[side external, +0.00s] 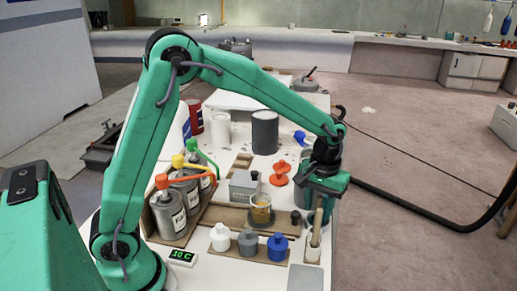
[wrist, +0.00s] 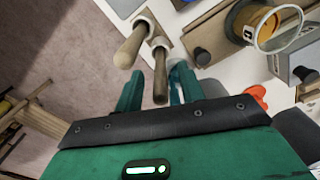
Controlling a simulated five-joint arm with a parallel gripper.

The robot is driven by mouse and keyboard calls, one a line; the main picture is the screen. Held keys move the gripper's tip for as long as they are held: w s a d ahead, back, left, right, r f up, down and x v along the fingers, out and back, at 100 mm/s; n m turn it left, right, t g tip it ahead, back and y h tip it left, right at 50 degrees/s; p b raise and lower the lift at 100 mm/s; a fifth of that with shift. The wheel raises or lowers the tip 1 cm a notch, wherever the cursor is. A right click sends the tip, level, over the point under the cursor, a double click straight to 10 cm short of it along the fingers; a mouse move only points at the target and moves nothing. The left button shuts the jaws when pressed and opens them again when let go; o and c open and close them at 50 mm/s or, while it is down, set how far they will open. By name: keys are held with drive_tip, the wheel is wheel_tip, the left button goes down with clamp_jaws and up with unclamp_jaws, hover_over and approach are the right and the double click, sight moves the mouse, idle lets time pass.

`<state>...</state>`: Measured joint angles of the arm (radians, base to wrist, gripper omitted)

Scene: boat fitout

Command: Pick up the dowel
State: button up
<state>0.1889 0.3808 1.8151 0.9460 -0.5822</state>
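Two wooden dowel-like rods stand in white holders. In the wrist view one rod (wrist: 130,46) leans at the upper left and the other (wrist: 160,78) lies in line with the gap between my fingers. I cannot tell which is the task's dowel. In the side view a rod (side external: 316,228) rises from a white cup (side external: 313,250) at the board's right end. My gripper (side external: 318,211) points down over it. In the wrist view my gripper (wrist: 157,74) has its green fingers apart, with visible space on both sides of the rod. I see no contact.
A glass jar with amber contents (side external: 261,208) stands left of the cup. White, grey and blue bottles (side external: 248,242) line the front. Metal cans with coloured spouts (side external: 170,215) stand at left. The table's right edge is close to the cup.

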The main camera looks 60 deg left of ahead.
clamp_jaws()
drive_tip(key=shift+r, duration=0.1)
drive_tip(key=shift+r, duration=5)
drive_tip(key=shift+a, duration=0.15)
